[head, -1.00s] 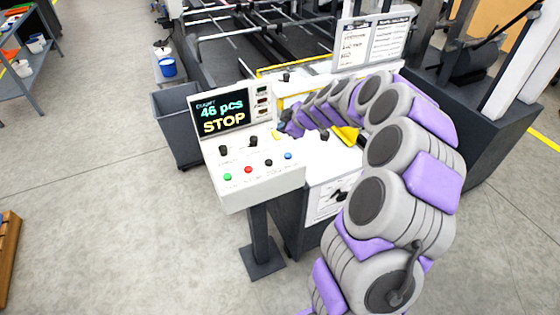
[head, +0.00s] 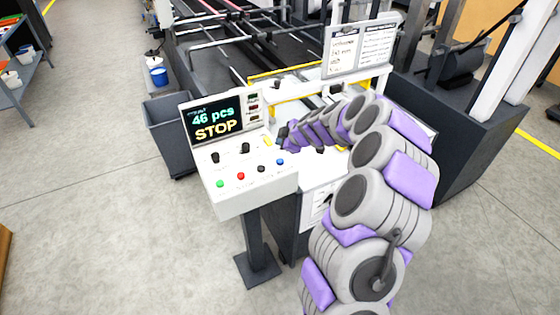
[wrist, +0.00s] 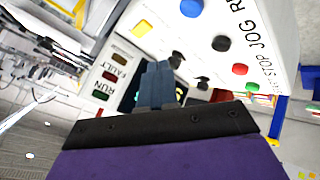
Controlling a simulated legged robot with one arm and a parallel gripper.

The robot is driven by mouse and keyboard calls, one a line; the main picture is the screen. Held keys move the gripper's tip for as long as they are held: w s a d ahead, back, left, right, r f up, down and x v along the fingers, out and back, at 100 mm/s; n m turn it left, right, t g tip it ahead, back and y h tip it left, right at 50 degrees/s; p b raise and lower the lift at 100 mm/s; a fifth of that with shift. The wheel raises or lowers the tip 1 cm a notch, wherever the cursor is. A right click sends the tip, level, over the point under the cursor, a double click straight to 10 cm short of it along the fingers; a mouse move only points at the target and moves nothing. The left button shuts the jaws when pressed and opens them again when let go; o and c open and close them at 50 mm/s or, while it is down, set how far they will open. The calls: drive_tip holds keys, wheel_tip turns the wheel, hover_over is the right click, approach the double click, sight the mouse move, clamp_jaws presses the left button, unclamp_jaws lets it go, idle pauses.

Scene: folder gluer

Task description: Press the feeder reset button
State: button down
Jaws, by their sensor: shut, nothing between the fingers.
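The white control panel (head: 240,192) stands on a post, with a row of green (head: 220,184), red (head: 241,176), black (head: 262,169) and blue (head: 280,161) buttons. In the wrist view the blue button (wrist: 191,8) is at the top edge; the label by it starts with "R" and is cut off. Black (wrist: 221,43), red (wrist: 239,69) and green (wrist: 252,87) buttons follow below. My gripper (head: 283,136) is over the panel's right end, behind the blue button in the picture. Its fingers (wrist: 155,75) are shut and empty; contact with the panel cannot be told.
The display (head: 214,122) reads "46 pcs STOP". Dark knobs (head: 245,148) and a yellow piece (head: 267,141) sit on the panel near my gripper. A grey bin (head: 168,140) stands behind left. The machine (head: 300,60) fills the back. The floor at left is open.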

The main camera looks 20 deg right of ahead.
sight(281, 162)
wheel_tip(281, 162, down, 4)
drive_tip(key=shift+b, duration=0.65)
drive_tip(key=shift+f+b, duration=0.85)
drive_tip(key=shift+b, duration=0.25)
drive_tip(key=shift+f+b, duration=0.8)
drive_tip(key=shift+b, duration=0.7)
idle(1.4)
drive_tip(key=shift+r, duration=0.9)
drive_tip(key=shift+r+p, duration=0.35)
drive_tip(key=shift+r, duration=2.2)
drive_tip(key=shift+a, duration=0.1)
